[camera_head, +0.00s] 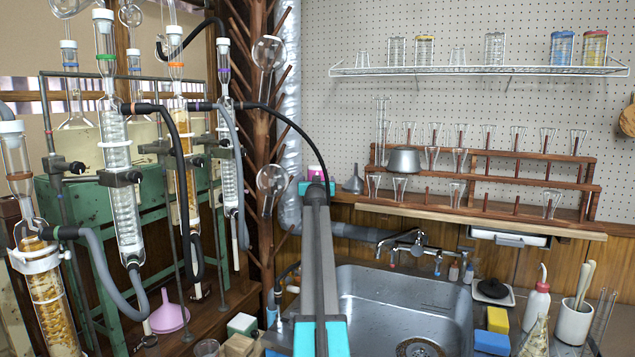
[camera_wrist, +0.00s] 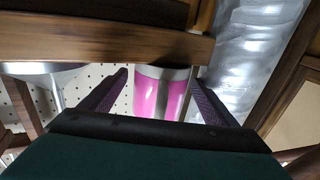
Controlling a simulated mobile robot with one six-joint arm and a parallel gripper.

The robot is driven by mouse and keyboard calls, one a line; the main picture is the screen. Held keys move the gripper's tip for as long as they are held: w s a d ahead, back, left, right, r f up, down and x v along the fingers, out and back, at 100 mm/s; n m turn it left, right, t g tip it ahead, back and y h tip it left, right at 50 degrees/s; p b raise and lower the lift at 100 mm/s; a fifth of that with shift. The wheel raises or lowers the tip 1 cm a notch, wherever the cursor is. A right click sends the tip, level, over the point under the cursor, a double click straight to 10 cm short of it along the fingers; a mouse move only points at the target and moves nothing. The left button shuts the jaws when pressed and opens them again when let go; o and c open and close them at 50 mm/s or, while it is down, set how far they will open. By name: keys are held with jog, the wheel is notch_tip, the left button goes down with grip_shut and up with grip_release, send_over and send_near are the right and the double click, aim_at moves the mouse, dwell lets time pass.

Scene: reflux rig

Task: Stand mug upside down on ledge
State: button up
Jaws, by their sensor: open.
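The pink mug (camera_head: 315,172) shows as a small patch behind the end of my arm in the head view, near the left end of the wooden ledge (camera_head: 480,222). The wrist view seems turned over. There the mug (camera_wrist: 160,97) is between my fingers, with its silver band against the wooden board (camera_wrist: 100,47). My gripper (camera_wrist: 160,75) is open, one finger on each side of the mug, with gaps visible. Its fingertips are hidden in the head view, where the gripper (camera_head: 317,186) reaches the ledge. The mug's far side and handle are hidden.
A grey funnel (camera_head: 354,180) stands right of the mug. A drying tree (camera_head: 262,130) and a silver duct (camera_head: 290,110) are close on the left. The sink (camera_head: 400,300) lies below.

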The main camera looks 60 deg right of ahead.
jog(key=v, duration=1.3)
jog(key=shift+a, duration=0.25)
jog(key=shift+s+r, duration=0.15)
dwell(1.0)
